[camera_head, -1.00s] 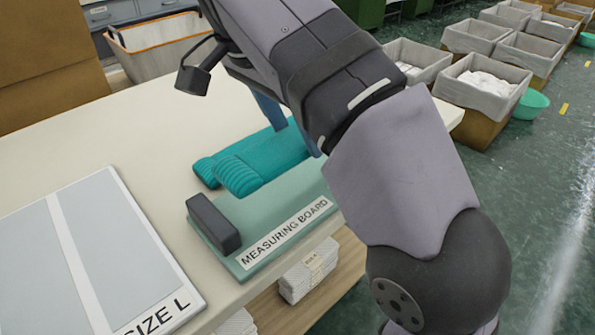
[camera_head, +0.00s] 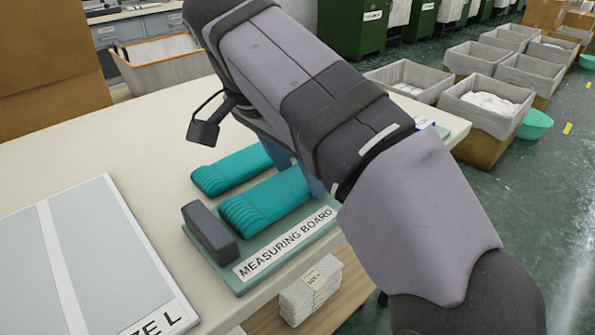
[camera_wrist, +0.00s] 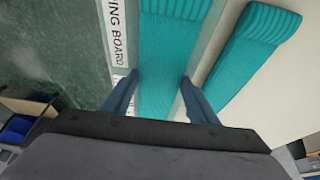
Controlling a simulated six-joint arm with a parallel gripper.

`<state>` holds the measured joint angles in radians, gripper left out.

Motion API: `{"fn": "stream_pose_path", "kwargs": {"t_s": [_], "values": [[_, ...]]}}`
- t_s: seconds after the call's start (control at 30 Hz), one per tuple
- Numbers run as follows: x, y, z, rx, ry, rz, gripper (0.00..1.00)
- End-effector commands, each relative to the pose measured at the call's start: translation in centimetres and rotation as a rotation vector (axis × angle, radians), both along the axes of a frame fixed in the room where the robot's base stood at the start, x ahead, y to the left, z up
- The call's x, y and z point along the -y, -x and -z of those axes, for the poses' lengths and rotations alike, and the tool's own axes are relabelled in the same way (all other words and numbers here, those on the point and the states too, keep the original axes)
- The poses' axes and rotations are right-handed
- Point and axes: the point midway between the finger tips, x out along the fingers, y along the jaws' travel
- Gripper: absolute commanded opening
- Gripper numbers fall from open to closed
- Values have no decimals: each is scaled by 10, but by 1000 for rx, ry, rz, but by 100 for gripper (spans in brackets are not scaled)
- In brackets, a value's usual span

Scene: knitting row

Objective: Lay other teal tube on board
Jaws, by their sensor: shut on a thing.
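One teal tube (camera_head: 266,198) with a ribbed cuff lies along the pale green measuring board (camera_head: 290,258), its cuff end near the dark block (camera_head: 209,232) at the board's left end. My gripper (camera_wrist: 159,78) is shut on this tube, with a blue finger at each side of it in the wrist view (camera_wrist: 166,45). The tube looks very close to the board or on it; contact is hard to tell. The other teal tube (camera_head: 231,171) lies on the table just behind the board, apart from it. It also shows at right in the wrist view (camera_wrist: 250,52). My arm hides the far ends.
A grey size L board (camera_head: 95,265) lies on the table (camera_head: 150,150) at left. An orange-rimmed bin (camera_head: 160,62) stands beyond the table's back edge. White folded stacks (camera_head: 312,290) sit on a shelf below the front edge. Lined boxes stand on the floor at right.

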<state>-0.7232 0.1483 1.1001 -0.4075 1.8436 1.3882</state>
Motion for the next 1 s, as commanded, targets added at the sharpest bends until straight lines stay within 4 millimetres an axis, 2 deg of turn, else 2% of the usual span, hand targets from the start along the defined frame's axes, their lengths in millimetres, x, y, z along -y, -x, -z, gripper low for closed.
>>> {"fn": "stream_pose_path", "kwargs": {"t_s": [0.2, 0.23, 0.3, 0.73, 0.87, 1.0], "values": [[0, 0, 3, -1, 1, 0, 33], [0, 0, 3, 0, 0, 0, 56], [0, 0, 3, 0, 0, 0, 72], [0, 0, -3, 0, 0, -1, 72], [-4, 3, -16, -1, 1, -2, 72], [-10, 9, -38, 0, 0, -3, 72]]}}
